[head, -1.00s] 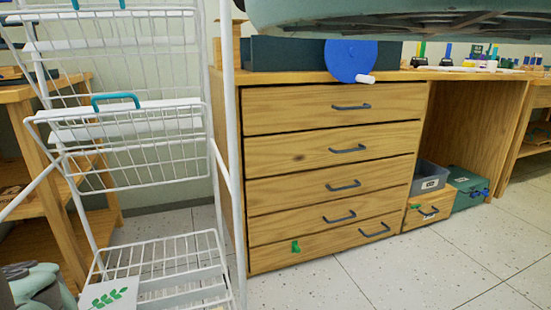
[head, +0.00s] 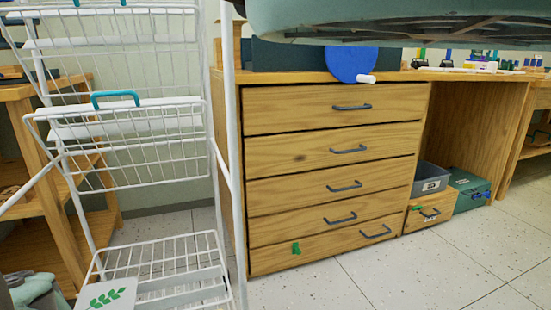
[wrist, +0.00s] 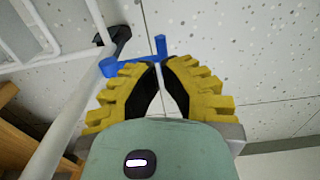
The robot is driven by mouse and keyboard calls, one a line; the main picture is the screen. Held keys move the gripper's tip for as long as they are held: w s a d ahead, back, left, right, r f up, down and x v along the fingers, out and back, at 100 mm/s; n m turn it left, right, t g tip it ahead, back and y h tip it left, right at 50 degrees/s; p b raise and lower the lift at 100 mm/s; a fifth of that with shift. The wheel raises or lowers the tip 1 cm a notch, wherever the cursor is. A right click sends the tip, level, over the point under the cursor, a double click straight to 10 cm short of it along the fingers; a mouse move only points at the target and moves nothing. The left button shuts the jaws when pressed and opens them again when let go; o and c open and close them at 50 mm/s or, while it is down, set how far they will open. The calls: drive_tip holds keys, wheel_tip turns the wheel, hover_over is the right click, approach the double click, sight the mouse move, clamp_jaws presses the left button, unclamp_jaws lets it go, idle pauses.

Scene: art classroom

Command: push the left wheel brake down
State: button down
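A blue brake lever (wrist: 125,64) with an upright peg at its right end shows in the wrist view, beside a black caster wheel (wrist: 115,38) at the foot of a white post. My gripper (wrist: 160,62) has yellow ridged fingers with black inner pads. Its fingertips are together just below the lever's peg in the picture, with nothing seen between them. I cannot tell whether they touch the lever. The white wire cart (head: 130,147) stands at the left in the head view. Its lower wheels and brakes are out of sight there.
A wooden drawer cabinet (head: 330,160) stands right of the cart. A grey bin (head: 431,178) and a green box (head: 468,184) sit under the bench. A wooden shelf (head: 50,150) stands behind the cart at left. Speckled floor (head: 350,275) is clear in front of the cabinet.

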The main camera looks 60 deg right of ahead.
wheel_tip(320, 180, up, 7)
drive_tip(key=s+a+p, duration=0.1)
drive_tip(key=p, duration=0.7)
drive_tip(key=shift+s, duration=0.25)
drive_tip(key=shift+a, duration=0.1)
